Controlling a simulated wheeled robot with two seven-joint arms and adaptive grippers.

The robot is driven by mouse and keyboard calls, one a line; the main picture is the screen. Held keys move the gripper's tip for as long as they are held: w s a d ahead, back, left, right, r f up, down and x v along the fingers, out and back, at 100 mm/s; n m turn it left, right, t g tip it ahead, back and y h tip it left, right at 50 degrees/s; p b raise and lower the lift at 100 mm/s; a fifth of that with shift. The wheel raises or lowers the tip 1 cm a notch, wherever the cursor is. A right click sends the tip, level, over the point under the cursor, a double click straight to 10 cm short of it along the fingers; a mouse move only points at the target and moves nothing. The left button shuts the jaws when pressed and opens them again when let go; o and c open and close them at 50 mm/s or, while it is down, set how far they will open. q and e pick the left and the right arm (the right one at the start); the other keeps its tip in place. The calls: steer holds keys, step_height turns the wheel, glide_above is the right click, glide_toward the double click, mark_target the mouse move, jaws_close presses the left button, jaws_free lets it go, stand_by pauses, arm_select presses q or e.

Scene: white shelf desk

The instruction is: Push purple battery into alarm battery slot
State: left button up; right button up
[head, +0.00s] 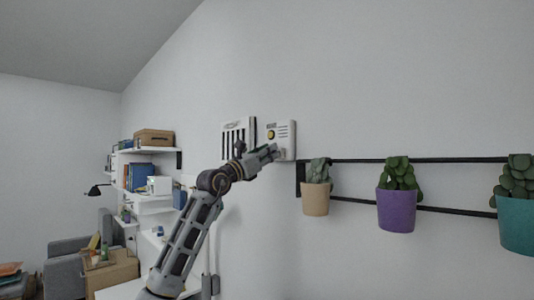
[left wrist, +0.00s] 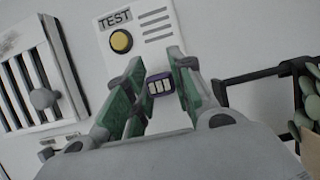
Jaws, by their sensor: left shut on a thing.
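The white alarm panel (head: 288,130) is fixed to the wall. In the left wrist view the panel (left wrist: 160,25) carries a TEST label and a round yellow button (left wrist: 121,41). My left gripper (head: 276,151) is at the panel's lower part. Its green-padded fingers (left wrist: 157,88) are shut on the small purple battery (left wrist: 160,83), whose purple edge and pale bars show between them. The battery slot cannot be made out behind the fingers and battery, so I cannot tell whether the battery is in it. My right gripper is not in view.
A slatted white vent panel (head: 237,137) with a knob (left wrist: 43,98) is left of the alarm. A black rail (head: 345,160) to the right holds beige (head: 315,199), purple (head: 396,210) and teal (head: 517,234) plant pots. Wall shelves (head: 150,150) stand farther left.

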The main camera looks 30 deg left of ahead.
arm_select(q)
steer(key=shift+w+d, duration=0.1)
steer(key=shift+w, duration=0.2)
steer(key=o, duration=1.1)
steer(key=shift+s+f, duration=0.1)
steer(key=shift+v, duration=5.85)
